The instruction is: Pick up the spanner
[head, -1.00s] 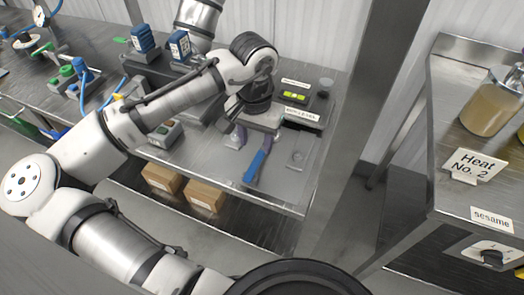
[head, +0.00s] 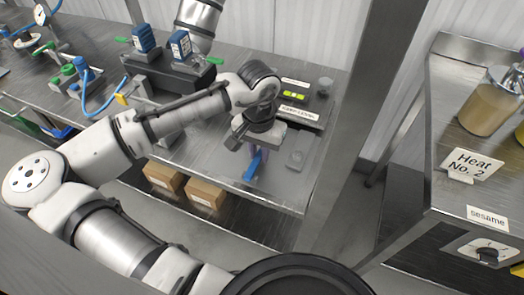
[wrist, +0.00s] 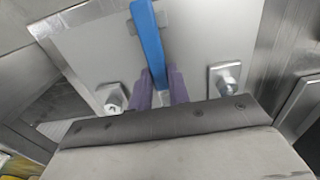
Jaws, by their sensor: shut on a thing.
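The blue-handled spanner (head: 252,168) is at the front right of the steel bench, partly hidden under my wrist. In the wrist view its blue handle (wrist: 147,30) runs up from between my purple fingers. My gripper (wrist: 160,88) is shut on the handle, with one finger on each side. In the head view my gripper (head: 255,158) points down over the bench front. The spanner's far end is hidden, and I cannot tell whether it touches the surface below.
The bench (head: 284,190) is bare near its front edge. A labelled device (head: 298,96) with green lights stands behind my wrist. Cardboard boxes (head: 205,194) sit on the shelf below. A grey post (head: 338,150) rises to the right. Two metal studs (wrist: 225,80) flank the fingers.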

